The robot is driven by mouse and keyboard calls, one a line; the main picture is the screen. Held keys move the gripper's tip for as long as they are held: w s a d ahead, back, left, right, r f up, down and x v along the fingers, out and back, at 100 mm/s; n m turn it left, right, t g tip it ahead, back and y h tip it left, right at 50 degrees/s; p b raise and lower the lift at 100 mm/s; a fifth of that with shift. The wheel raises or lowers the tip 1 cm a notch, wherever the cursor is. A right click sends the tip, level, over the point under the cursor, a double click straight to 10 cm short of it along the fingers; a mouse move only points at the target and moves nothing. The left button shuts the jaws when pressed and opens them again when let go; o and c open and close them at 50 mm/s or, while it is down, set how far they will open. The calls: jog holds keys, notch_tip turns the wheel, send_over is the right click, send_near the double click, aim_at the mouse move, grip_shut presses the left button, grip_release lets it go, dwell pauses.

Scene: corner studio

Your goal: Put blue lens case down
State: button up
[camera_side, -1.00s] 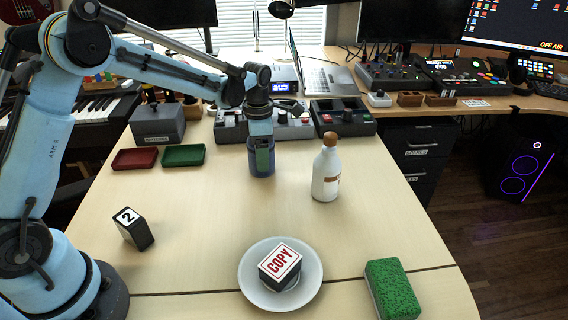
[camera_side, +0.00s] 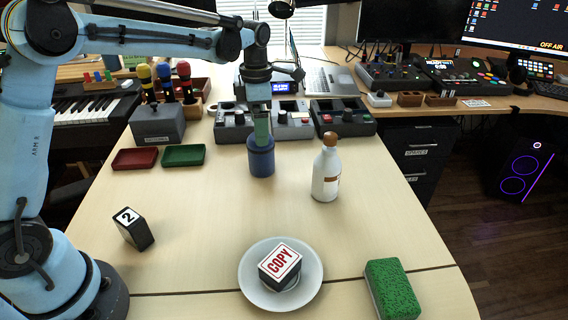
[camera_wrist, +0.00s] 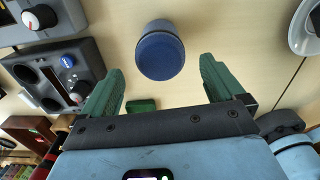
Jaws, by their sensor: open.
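The blue lens case (camera_side: 261,159) is a dark blue cylinder standing upright on the table towards the back. In the wrist view its round lid (camera_wrist: 160,56) lies ahead of and between my two green fingers. My gripper (camera_side: 262,138) is open and just above the case in the side view. The wrist view shows my gripper (camera_wrist: 165,88) with its fingers spread wide and nothing between them. The case stands clear of the fingers there.
A white bottle (camera_side: 326,177) stands to the right of the case. Grey control boxes (camera_side: 294,122) stand behind it. Red (camera_side: 134,159) and green (camera_side: 183,155) trays lie left. A plate (camera_side: 247,287) bearing a COPY block, a numbered block (camera_side: 140,234) and a green sponge (camera_side: 392,291) are nearer.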

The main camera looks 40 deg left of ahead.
notch_tip(320, 180, up, 4)
jog(key=shift+f, duration=0.1)
jog(key=shift+s+r, duration=0.1)
jog(key=shift+r, duration=0.15)
jog(key=s+d+f+m+t, duration=0.1)
jog(key=s+m+t, duration=0.6)
jog(key=s+m, duration=1.1)
jog(key=d+m, duration=0.1)
jog(key=m, duration=0.8)
jog(key=shift+f+m, duration=0.25)
jog(key=shift+m, duration=0.15)
